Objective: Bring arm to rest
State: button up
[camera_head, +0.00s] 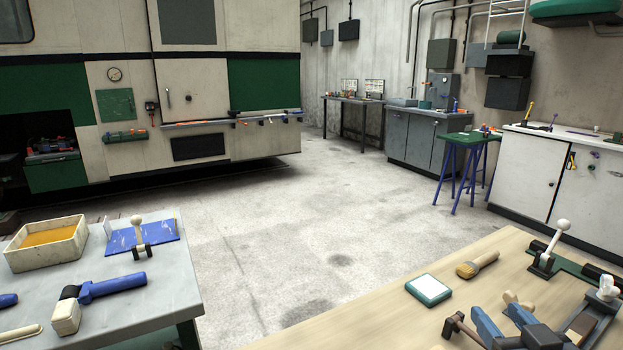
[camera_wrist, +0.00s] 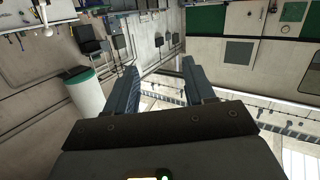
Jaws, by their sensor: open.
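My gripper (camera_wrist: 160,72) shows in the wrist view, with its two blue-grey fingers spread well apart. It is open, and I see nothing held between the fingers. Beyond the fingers are the far wall and the tram body (camera_wrist: 262,22), with the room appearing upside down. No bench surface shows close to the fingers. In the head view I cannot clearly make out my arm or gripper.
A wooden bench (camera_head: 375,325) at the lower right carries a brush (camera_head: 477,265), a green-edged box (camera_head: 428,290) and tools. A grey table (camera_head: 160,290) at the lower left holds a tray (camera_head: 47,258) and tools. The floor (camera_head: 290,230) between them is clear.

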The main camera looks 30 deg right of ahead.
jog(key=s+a+f+n+y, duration=0.5)
jog(key=s+a+f+y, duration=0.1)
jog(key=s+a, duration=0.45)
jog(key=s+a+r+y, duration=0.2)
jog(key=s+a, duration=0.9)
jog(key=shift+s+a, duration=0.25)
jog(key=shift+s, duration=0.05)
